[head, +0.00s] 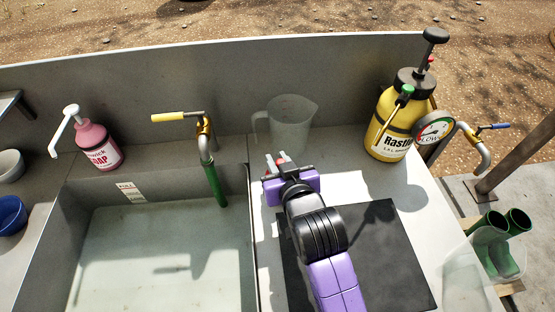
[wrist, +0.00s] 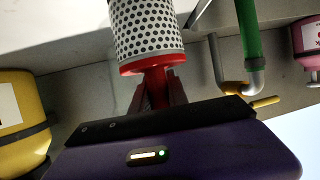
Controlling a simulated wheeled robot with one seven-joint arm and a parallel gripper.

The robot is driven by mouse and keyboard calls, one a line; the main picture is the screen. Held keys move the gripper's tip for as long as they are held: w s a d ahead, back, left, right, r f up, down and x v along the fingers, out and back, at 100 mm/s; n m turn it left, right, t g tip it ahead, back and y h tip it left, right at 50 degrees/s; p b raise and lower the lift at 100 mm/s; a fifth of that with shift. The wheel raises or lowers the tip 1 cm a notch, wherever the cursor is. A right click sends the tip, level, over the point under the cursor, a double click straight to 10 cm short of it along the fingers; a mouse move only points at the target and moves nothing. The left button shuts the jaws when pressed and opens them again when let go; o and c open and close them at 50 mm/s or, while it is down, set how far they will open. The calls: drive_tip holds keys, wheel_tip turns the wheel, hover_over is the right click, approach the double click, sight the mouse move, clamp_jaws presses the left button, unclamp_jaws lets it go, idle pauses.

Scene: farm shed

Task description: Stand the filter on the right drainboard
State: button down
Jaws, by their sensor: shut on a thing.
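In the wrist view, the filter (wrist: 146,28) is a white perforated cylinder with a red end cap and a red stem. My gripper (wrist: 157,90) is shut on the red stem, with a finger on either side. The filter's far end runs out of the picture. In the head view, my gripper (head: 276,164) is over the back left of the right drainboard (head: 346,184), and hides most of the filter. I cannot tell whether the filter touches the drainboard.
A clear pitcher (head: 291,124) stands just behind my gripper. A yellow sprayer (head: 392,122) stands at the back right. A black mat (head: 385,255) covers the drainboard's front. The sink basin (head: 165,255), green-hosed tap (head: 213,180) and pink soap bottle (head: 97,145) are left.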

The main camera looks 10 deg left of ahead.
drive_tip(key=shift+f, duration=0.15)
drive_tip(key=c, duration=1.3)
unclamp_jaws()
drive_tip(key=shift+s+r, duration=0.1)
drive_tip(key=shift+r, duration=0.1)
drive_tip(key=v, duration=1.1)
drive_tip(key=shift+s+d+r, duration=0.2)
drive_tip(key=shift+s+r, duration=0.05)
drive_tip(key=shift+r, duration=0.05)
